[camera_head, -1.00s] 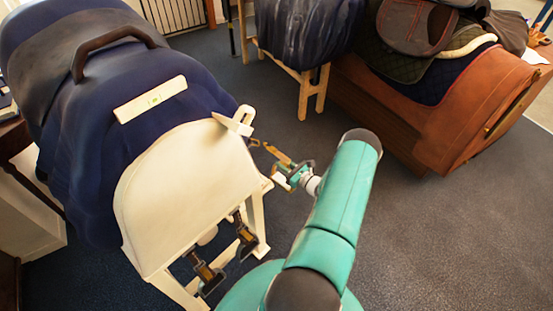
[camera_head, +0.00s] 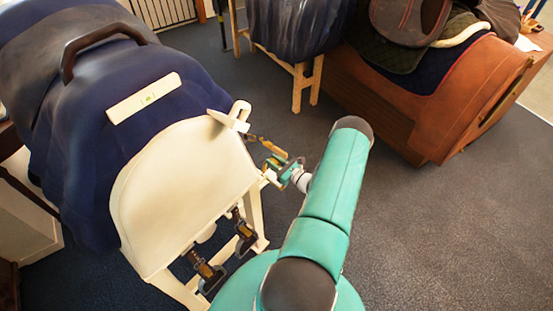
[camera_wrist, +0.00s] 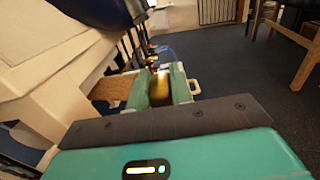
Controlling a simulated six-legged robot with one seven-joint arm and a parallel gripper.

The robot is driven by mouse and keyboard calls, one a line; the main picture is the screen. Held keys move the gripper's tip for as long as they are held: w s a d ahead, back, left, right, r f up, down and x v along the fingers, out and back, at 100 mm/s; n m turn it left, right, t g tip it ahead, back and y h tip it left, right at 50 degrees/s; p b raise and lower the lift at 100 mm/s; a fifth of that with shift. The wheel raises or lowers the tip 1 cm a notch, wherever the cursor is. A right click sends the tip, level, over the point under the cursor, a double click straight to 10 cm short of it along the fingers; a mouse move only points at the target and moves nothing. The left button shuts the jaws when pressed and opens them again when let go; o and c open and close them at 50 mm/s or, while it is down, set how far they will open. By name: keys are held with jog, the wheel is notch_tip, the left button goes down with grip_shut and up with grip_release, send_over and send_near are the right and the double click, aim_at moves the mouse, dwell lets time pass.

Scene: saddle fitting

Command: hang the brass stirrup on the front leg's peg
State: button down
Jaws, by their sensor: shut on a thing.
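My gripper (camera_head: 284,168) is at the right side of the cream saddle stand (camera_head: 180,185), beside its front leg (camera_head: 253,215). In the wrist view my teal fingers (camera_wrist: 160,88) are shut on a brass piece (camera_wrist: 159,87), which I take for the stirrup. In the head view brass (camera_head: 273,147) shows just beyond the fingers, with a thin dark strap or line running up-left toward the stand's top. The stirrup's full outline is hidden by the fingers. I cannot clearly make out the peg, nor whether the brass touches the stand.
Brass-and-black clamps (camera_head: 205,268) sit low on the stand's front. A blue-covered saddle form (camera_head: 75,130) lies behind.

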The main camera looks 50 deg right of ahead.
aim_at(262, 180)
jog(key=shift+w+a+f, duration=0.1)
jog(key=shift+a+f, duration=0.05)
jog(key=shift+a, duration=1.45)
jog(key=shift+w+a+f, duration=0.1)
jog(key=shift+a, duration=1.5)
jog(key=shift+a+f, duration=0.7)
jog(key=shift+f, duration=0.1)
